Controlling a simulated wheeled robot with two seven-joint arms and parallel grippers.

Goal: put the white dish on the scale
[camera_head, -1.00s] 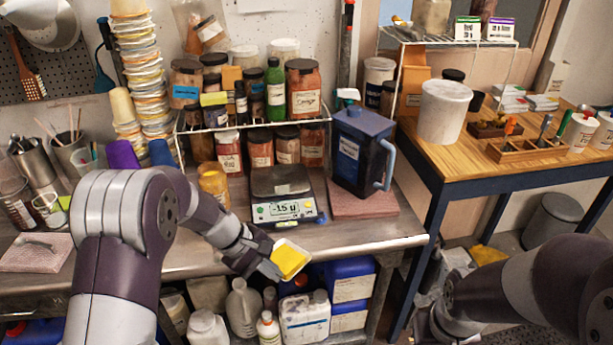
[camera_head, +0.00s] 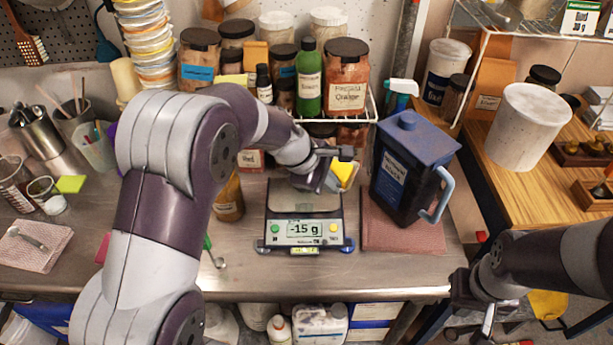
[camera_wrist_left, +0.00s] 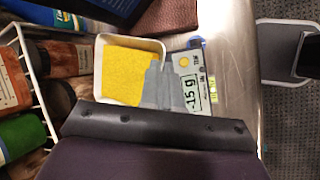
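The white dish (camera_wrist_left: 99,70) holds yellow powder. My left gripper (camera_wrist_left: 160,88) is shut on its rim in the left wrist view. In the head view the dish (camera_head: 344,172) is partly hidden behind my left gripper (camera_head: 332,180), over the back right of the scale. The scale (camera_head: 303,232) stands on the steel bench and its display reads -15 g. Whether the dish touches the pan cannot be told. My right gripper (camera_head: 487,318) is low at the right, away from the scale; its fingers are too unclear to judge.
A dark blue jug (camera_head: 407,165) stands on a pink cloth (camera_head: 385,236) close right of the scale. A rack of jars (camera_head: 345,85) is behind it. An amber jar (camera_head: 228,198) stands to its left. The bench front (camera_head: 310,282) is clear.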

